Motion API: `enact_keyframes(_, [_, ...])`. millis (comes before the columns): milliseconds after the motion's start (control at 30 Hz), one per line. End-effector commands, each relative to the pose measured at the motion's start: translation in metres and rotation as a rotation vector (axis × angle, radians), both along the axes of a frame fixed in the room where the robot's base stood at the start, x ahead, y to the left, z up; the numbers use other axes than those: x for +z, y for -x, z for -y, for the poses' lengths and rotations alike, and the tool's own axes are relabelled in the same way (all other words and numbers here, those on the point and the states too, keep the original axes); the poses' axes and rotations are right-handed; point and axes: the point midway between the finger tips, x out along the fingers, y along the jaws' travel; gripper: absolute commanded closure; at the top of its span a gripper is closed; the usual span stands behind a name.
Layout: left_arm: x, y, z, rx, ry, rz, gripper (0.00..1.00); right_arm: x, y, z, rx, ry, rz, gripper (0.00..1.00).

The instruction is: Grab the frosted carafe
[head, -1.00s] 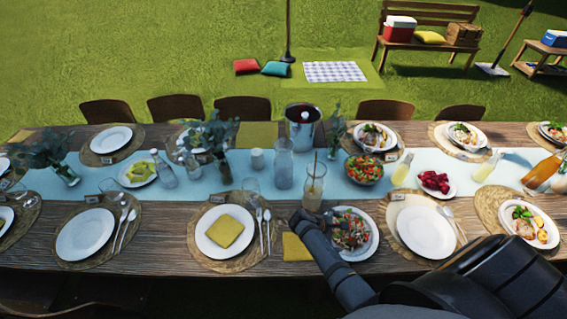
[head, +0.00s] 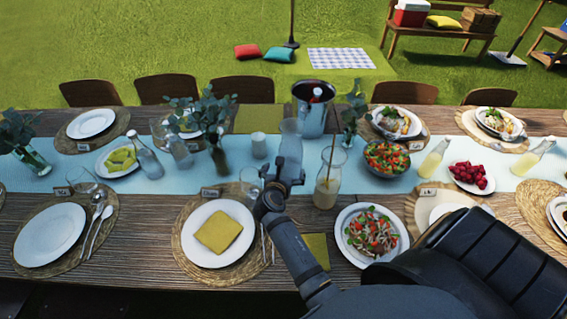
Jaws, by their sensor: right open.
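The frosted carafe (head: 291,138) stands upright on the blue runner near the middle of the table, in front of the metal ice bucket. Its pale upper part shows, and my right gripper hides its lower part. My right gripper (head: 289,168) is open, on the near side of the carafe. I cannot tell whether its fingers touch the carafe or reach around it. My left gripper is not in view.
A glass pitcher with a straw (head: 328,180) stands close to the right of my gripper. A drinking glass (head: 250,181) is close to its left. The ice bucket (head: 312,118), a white candle (head: 258,146) and a eucalyptus vase (head: 218,157) stand nearby.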

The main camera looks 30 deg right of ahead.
Motion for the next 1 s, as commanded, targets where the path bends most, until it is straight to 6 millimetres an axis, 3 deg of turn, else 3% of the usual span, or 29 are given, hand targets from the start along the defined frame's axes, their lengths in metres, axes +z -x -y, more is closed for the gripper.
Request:
enact_keyframes(200, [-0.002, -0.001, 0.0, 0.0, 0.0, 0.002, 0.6, 0.001, -0.005, 0.002, 0.026, 0.044, -0.015, 0.0])
enact_keyframes(400, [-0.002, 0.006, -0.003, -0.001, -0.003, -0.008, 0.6, -0.013, -0.028, 0.025, 0.026, 0.043, -0.015, 0.0])
enact_keyframes(667, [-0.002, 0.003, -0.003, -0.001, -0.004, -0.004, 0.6, -0.019, -0.037, 0.034, 0.024, 0.039, -0.015, 0.0])
enact_keyframes(1000, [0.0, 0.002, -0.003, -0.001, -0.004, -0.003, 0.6, -0.036, -0.067, 0.068, 0.023, 0.039, -0.016, 0.0])
